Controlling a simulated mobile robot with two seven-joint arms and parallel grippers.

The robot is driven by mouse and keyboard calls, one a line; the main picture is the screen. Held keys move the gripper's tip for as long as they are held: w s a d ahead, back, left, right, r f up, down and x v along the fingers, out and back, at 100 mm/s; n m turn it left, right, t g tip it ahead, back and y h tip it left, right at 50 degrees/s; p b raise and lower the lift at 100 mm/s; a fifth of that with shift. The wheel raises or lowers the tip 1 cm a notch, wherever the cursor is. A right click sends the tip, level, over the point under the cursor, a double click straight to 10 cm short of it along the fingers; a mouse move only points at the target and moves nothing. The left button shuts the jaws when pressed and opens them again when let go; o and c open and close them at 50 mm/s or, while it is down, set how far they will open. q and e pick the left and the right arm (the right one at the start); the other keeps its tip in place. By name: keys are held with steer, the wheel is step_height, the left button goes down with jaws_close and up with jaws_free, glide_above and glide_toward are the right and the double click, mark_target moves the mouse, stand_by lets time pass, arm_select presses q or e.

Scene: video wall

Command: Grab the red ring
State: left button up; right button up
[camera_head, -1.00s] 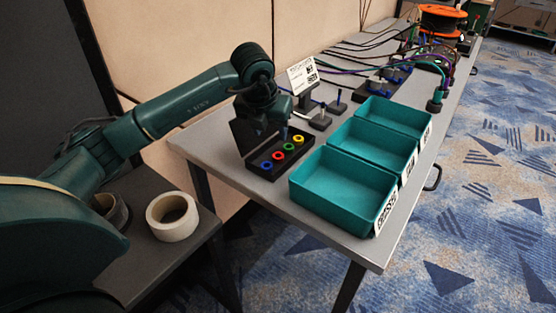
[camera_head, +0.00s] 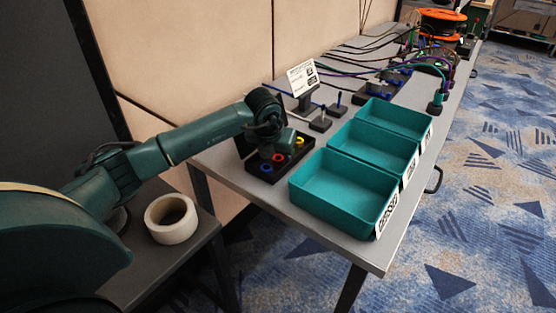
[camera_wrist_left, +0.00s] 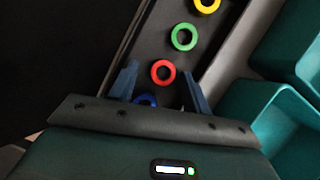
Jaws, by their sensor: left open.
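The red ring (camera_wrist_left: 153,73) lies in a black tray (camera_wrist_left: 158,38) on the table, and it also shows in the head view (camera_head: 279,156). My left gripper (camera_wrist_left: 160,76) is open over the tray, with a blue finger on each side of the red ring in the wrist view. It also shows in the head view (camera_head: 277,155), above the tray. Its height above the ring is hard to tell. A green ring (camera_wrist_left: 174,37) and a yellow ring (camera_wrist_left: 207,9) lie farther along the row. A blue ring (camera_wrist_left: 146,100) is partly hidden by the gripper. My right gripper is out of view.
Teal bins (camera_head: 330,205) stand right of the tray. A small sign (camera_head: 301,76) and blocks with pegs (camera_head: 320,124) stand behind it. Cables and orange spools (camera_head: 440,22) are farther back. A tape roll (camera_head: 171,219) lies on the dark side table.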

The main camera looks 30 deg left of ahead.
arm_select(q)
steer(key=shift+c, duration=0.5)
steer(key=c, duration=0.8)
steer(key=shift+r, duration=0.1)
